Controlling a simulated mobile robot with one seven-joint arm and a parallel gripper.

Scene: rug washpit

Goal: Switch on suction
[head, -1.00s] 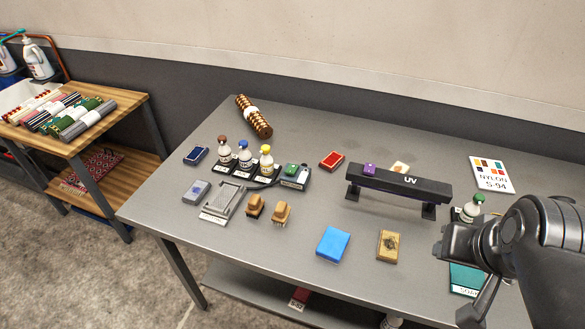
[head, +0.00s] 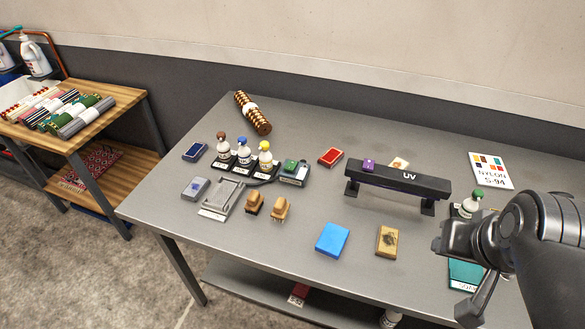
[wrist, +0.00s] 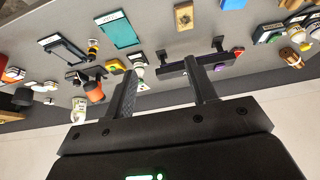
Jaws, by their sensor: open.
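No label reading suction is legible. A small grey box with a green top (head: 294,172) sits right of the bottle row in the head view. A dark cable seems to run between it and a grey ribbed tray (head: 223,198); which control works the suction I cannot tell. My gripper (wrist: 160,66) is open and empty in the wrist view, its two dark fingers apart above the table. In the head view my arm is at the right edge, far right of the green-topped box, and the fingers are hard to make out there.
The grey table (head: 290,225) has bare room at front centre. A black UV bar (head: 398,178) stands between my arm and the box. Several bottles (head: 243,155), two brushes (head: 279,208), a blue block (head: 332,240) and a tan block (head: 387,241) stand around.

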